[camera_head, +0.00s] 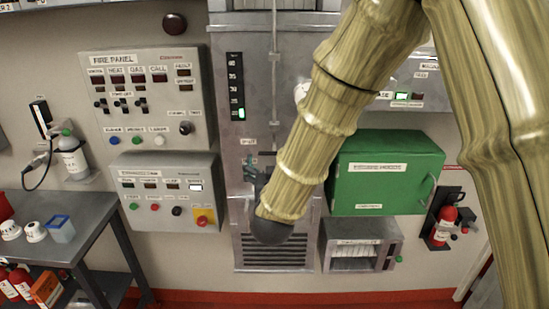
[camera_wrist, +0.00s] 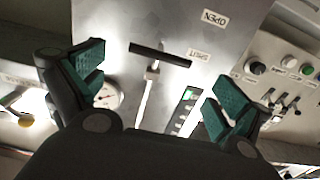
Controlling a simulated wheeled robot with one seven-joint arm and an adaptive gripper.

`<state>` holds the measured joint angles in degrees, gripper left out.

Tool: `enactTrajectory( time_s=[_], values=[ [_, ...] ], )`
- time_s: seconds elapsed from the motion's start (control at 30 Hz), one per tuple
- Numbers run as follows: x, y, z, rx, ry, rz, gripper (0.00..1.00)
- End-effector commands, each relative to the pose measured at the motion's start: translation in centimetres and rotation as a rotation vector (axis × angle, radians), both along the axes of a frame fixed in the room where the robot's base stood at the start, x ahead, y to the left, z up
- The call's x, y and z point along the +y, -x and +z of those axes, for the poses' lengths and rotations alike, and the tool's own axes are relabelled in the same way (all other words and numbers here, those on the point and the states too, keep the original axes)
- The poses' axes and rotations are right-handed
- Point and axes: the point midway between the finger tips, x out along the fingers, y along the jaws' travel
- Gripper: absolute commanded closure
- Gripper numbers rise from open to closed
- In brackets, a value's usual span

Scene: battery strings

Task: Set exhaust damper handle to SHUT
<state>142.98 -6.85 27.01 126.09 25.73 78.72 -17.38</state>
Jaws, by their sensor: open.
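The damper handle (camera_wrist: 160,55) shows in the wrist view as a black crossbar on a pale stem in front of a grey panel. Its right end appears beside the SHUT label (camera_wrist: 197,54); the OPEN label (camera_wrist: 214,18) is higher up. My gripper (camera_wrist: 155,85) has its teal fingers spread to either side of the stem, with a gap on both sides and nothing held. The bar appears beyond the fingertips.
A vertical indicator strip (camera_head: 237,87) is on the panel, with a louvred grille (camera_head: 275,256) below. The fire panel (camera_head: 150,98) and a lower control box (camera_head: 167,192) stick out at left. A green box (camera_head: 386,172) is at right. A round gauge (camera_wrist: 108,95) shows in the wrist view.

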Motion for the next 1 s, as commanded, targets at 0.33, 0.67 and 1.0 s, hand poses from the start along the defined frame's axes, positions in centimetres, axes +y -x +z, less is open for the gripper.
enactTrajectory(
  time_s=[0.33, 0.67, 1.0],
  values=[
    [0.0, 5.7, 0.0, 0.0, 0.002, 0.0, 0.0],
    [0.0, 7.2, 0.0, 0.0, 0.001, 0.0, 0.0],
    [-0.4, 7.1, -1.4, 0.026, 0.001, 0.002, 0.0]
  ],
)
